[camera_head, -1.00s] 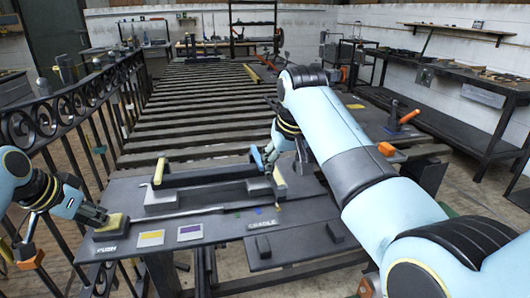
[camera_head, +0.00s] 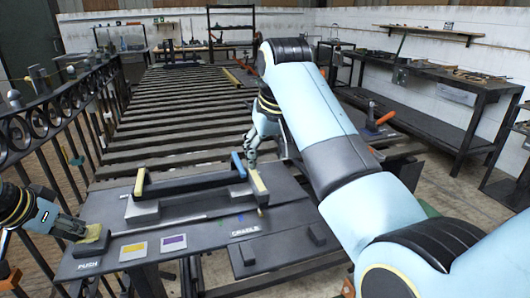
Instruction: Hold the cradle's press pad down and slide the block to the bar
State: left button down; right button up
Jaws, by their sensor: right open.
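The cradle (camera_head: 190,212) lies on the grey bench. A long dark bar (camera_head: 190,186) spans it, with a yellow upright piece at its left end and a blue piece (camera_head: 238,165) at its right end. A yellow-topped block (camera_head: 258,184) stands just right of the blue piece. The press pad (camera_head: 96,238), yellowish, sits at the bench's left by the word PUSH. My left gripper (camera_head: 78,230) is at the pad, its tips seeming to touch it; its jaws are unclear. My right gripper (camera_head: 252,154) is open, just above the blue piece and yellow-topped block, apparently holding nothing.
A yellow card (camera_head: 133,251) and a purple card (camera_head: 173,243) lie on the bench front. A dark slatted bed (camera_head: 180,110) stretches behind. An iron railing (camera_head: 70,130) runs along the left. An orange-handled lever (camera_head: 385,118) stands at the right.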

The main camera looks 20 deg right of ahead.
pick_arm(q)
jog(key=shift+r+p, duration=3.05)
jog(key=shift+p, duration=0.05)
